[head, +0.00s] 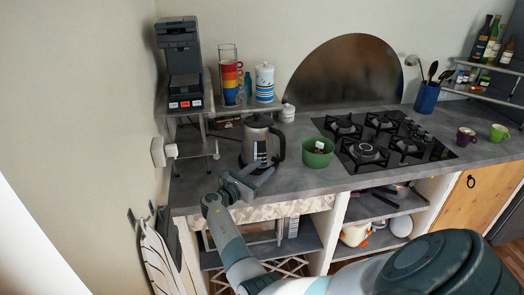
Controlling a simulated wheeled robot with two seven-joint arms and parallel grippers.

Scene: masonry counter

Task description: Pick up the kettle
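The kettle (257,138) stands upright on the grey counter, left of the hob. It has a silver-grey body and a dark handle on its right side.
A green bowl (317,152) stands right of the kettle, beside the black gas hob (383,138). Behind the kettle on the left is a small shelf (216,108) with a coffee machine (181,62), stacked cups (230,82) and a striped canister (265,84). The left wall is close.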

